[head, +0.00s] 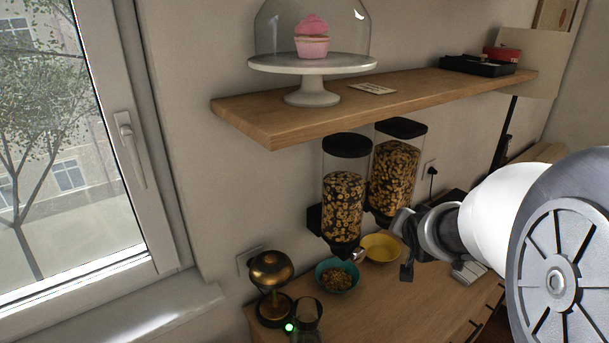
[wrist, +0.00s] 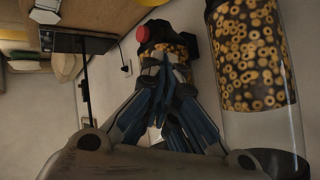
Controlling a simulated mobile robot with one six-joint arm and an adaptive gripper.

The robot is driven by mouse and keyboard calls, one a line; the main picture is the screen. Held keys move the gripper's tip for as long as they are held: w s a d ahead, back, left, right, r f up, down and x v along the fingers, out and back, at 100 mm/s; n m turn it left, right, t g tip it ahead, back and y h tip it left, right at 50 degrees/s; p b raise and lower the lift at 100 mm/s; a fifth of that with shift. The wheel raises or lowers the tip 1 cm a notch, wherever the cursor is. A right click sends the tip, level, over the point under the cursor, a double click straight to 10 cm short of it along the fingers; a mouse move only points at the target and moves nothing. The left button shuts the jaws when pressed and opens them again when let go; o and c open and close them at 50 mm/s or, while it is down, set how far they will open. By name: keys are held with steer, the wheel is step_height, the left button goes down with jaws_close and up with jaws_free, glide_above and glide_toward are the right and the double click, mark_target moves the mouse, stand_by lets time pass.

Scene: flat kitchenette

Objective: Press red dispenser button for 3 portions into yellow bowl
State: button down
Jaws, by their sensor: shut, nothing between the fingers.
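Two clear cereal dispensers hang under the shelf in the head view: a left one (head: 343,195) and a right one (head: 394,172). The yellow bowl (head: 381,247) stands on the counter below the right one; no cereal shows in it. A teal bowl (head: 337,277) holding cereal stands to its left. The red button (wrist: 142,34) shows only in the wrist view, on the black part of a dispenser, just beyond and left of my fingertips. My gripper (wrist: 166,62) is shut and empty in front of that dispenser; contact cannot be told. In the head view my arm partly covers that area.
The wooden shelf (head: 375,103) above carries a cake stand (head: 312,65) with a pink cupcake under glass. A brass-coloured lamp-like object (head: 271,270) and a dark glass (head: 306,314) stand at the counter's left. A window is on the left.

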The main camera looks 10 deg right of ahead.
steer(key=w+d+f+m+t, duration=0.2)
steer(key=d+f+m, duration=0.1)
steer(key=d+f, duration=0.4)
steer(key=w+d+f+m+t+h+b, duration=0.1)
steer(key=w+d+f+m+t, duration=0.1)
steer(key=d+f, duration=0.5)
steer(key=d+m, duration=0.1)
steer(key=d, duration=0.3)
steer(key=shift+m+h+b, duration=0.3)
steer(key=shift+m, duration=0.1)
steer(key=shift+w+a, duration=0.1)
steer(key=w+a, duration=0.3)
steer(key=w, duration=0.5)
steer(key=shift+a+b, duration=0.15)
steer(key=shift+b, duration=0.25)
steer(key=shift+w+f, duration=0.1)
steer(key=shift+w+a, duration=0.2)
steer(key=shift+w, duration=0.1)
